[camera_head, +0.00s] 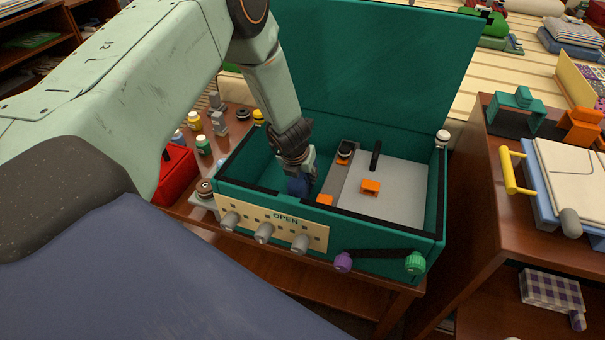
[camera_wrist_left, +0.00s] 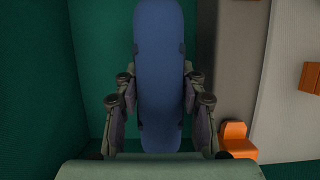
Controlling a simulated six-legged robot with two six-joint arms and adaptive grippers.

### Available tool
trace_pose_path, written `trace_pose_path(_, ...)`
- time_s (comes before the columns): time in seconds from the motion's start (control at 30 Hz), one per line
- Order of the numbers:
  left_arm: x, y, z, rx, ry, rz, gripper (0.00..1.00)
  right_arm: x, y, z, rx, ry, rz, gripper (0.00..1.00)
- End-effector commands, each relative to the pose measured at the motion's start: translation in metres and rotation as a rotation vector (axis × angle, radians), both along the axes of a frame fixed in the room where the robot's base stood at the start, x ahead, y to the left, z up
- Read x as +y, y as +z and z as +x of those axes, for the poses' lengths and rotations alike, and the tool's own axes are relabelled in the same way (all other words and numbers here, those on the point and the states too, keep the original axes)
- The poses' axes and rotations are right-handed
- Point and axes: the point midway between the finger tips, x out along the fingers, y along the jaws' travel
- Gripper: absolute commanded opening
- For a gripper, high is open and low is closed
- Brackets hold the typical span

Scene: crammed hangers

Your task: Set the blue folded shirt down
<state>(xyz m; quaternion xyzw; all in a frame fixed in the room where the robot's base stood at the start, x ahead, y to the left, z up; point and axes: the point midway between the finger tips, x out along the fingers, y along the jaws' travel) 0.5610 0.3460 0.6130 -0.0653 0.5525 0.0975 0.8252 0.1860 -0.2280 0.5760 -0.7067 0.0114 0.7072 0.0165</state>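The blue folded shirt (camera_wrist_left: 160,75) is long and narrow with rounded ends in the left wrist view. It stands between the two fingers of my left gripper (camera_wrist_left: 160,105), which press against its sides. In the head view, the left gripper (camera_head: 296,160) reaches down into the left part of an open teal box (camera_head: 385,225), and a small part of the blue shirt (camera_head: 299,186) shows below it. The box wall hides the shirt's lower end, so I cannot tell whether it touches the floor. My right gripper is not in view.
Right of the shirt, a grey divider (camera_head: 340,180) and grey panel (camera_head: 400,195) carry orange blocks (camera_head: 370,187). The box's raised lid (camera_head: 375,70) stands behind. Bottles (camera_head: 203,145) and a red object (camera_head: 177,172) stand left. A wooden cabinet (camera_head: 500,215) stands right.

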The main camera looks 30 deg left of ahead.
Motion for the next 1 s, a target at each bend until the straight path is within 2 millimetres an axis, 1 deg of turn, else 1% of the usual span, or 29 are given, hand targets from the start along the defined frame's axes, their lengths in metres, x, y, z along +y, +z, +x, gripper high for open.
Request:
trace_pose_path(0.03,0.000,0.001,0.000,0.000,0.000,0.000,0.46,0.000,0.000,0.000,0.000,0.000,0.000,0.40)
trace_pose_path(0.2,0.000,0.001,0.000,-0.001,0.000,0.000,0.61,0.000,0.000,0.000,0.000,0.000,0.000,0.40)
trace_pose_path(0.5,0.000,0.001,0.000,-0.001,0.000,0.000,0.61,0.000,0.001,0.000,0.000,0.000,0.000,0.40)
trace_pose_path(0.67,0.000,0.008,0.000,-0.001,0.000,0.000,0.61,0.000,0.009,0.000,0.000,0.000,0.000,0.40)
trace_pose_path(0.77,0.000,0.017,0.000,-0.001,0.001,0.000,0.61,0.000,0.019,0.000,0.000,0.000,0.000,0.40)
trace_pose_path(0.9,-0.003,0.045,-0.011,-0.003,0.001,-0.002,0.61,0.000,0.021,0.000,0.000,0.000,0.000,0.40)
trace_pose_path(1.0,-0.005,0.065,-0.019,-0.002,0.002,-0.002,0.61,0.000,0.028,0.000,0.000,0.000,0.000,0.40)
